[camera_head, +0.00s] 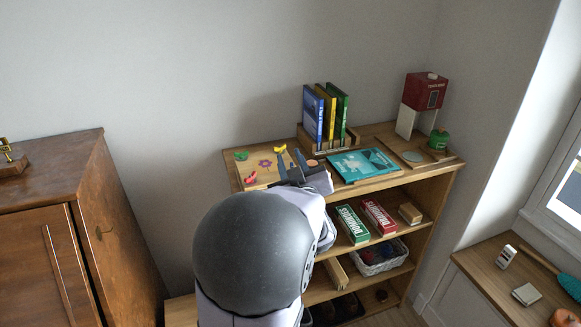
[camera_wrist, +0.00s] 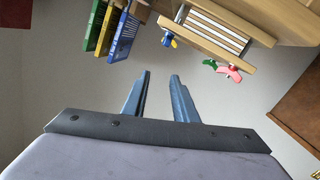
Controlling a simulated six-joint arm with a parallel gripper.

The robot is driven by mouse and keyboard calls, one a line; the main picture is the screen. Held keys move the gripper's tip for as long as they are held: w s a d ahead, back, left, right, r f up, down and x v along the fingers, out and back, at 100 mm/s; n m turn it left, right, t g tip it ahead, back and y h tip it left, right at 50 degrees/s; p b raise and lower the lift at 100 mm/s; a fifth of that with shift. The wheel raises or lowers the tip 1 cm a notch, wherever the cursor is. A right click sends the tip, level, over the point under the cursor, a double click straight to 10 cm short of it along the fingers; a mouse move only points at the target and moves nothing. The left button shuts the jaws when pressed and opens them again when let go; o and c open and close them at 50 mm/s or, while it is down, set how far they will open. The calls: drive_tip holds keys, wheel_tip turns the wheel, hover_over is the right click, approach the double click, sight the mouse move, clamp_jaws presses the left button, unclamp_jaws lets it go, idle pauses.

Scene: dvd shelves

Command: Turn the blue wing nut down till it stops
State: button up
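A wooden press (camera_head: 254,178) with a flower picture stands on the shelf top at left. It also shows in the wrist view (camera_wrist: 205,42), with layered pale sheets between its boards. The blue wing nut (camera_wrist: 166,39) sits at one corner beside a yellow wing nut (camera_wrist: 174,43). I cannot make out the blue one in the head view, where my gripper covers that corner; the yellow one (camera_head: 280,149) shows there. Green (camera_head: 241,156) and pink (camera_head: 250,178) wing nuts are at the other side. My gripper (camera_wrist: 160,75) is open and empty, apart from the press.
Upright blue, yellow and green cases (camera_head: 325,112) stand in a wooden holder just right of the press. A teal case (camera_head: 362,165) lies right of my gripper. A red and white dispenser (camera_head: 421,100) stands farther right. Boxes and a basket (camera_head: 381,258) fill lower shelves.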

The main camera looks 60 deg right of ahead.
sight(290, 159)
drive_tip(key=f+m, duration=0.1)
drive_tip(key=d+f+m, duration=0.1)
drive_tip(key=f, duration=0.1)
drive_tip(key=d+f+m, duration=0.1)
drive_tip(key=f, duration=0.1)
drive_tip(key=shift+s+f+m+h+b, duration=0.2)
drive_tip(key=shift+m+h+b, duration=0.1)
drive_tip(key=shift+h, duration=0.1)
drive_tip(key=shift+p+x, duration=0.75)
drive_tip(key=shift+x, duration=2.85)
drive_tip(key=shift+c, duration=0.4)
clamp_jaws()
